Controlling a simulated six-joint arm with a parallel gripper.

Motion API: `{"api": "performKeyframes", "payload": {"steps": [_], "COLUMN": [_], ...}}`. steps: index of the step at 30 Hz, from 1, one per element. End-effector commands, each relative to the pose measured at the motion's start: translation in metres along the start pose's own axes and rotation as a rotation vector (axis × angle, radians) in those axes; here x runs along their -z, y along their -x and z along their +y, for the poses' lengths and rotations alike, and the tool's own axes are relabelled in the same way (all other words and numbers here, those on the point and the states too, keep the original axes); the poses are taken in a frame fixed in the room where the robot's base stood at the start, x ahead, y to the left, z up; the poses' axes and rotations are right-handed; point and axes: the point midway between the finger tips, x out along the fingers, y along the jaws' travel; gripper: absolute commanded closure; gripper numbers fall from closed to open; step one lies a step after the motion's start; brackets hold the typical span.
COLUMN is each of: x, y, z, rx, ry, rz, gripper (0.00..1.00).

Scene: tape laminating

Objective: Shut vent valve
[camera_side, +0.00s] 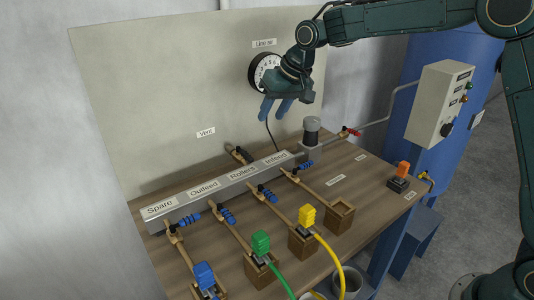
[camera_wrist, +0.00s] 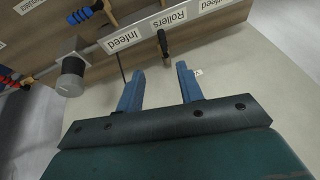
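The vent valve (camera_side: 238,153) is a small brass fitting with a dark part, behind the grey manifold (camera_side: 222,187) and below the "Vent" label (camera_side: 206,132) on the back panel. What looks like the same valve (camera_wrist: 163,42) shows in the wrist view, above the gap between my fingers. I cannot tell whether its handle is in the open or shut position. My gripper (camera_side: 273,110) hangs in the air in front of the panel, up and to the right of the valve. It also shows in the wrist view (camera_wrist: 160,68), with its two blue fingers apart and nothing between them.
A round gauge (camera_side: 265,71) sits on the panel right beside my gripper. Brass branches with blue fittings run forward from the manifold to blue, green and yellow connectors (camera_side: 306,216). A control box (camera_side: 440,103) stands at right.

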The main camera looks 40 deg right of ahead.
Motion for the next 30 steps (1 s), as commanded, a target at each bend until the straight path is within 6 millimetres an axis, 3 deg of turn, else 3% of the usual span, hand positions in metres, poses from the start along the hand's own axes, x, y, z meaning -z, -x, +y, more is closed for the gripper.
{"api": "performKeyframes", "payload": {"steps": [4, 20, 30], "x": [0.007, 0.008, 0.007], "y": [-0.016, -0.032, -0.076], "z": [-0.003, -0.004, -0.004], "rx": [0.006, 0.007, 0.007], "ry": [-0.005, -0.007, -0.006], "rz": [-0.005, -0.007, -0.009], "gripper": [0.63, 0.63, 0.63]}}
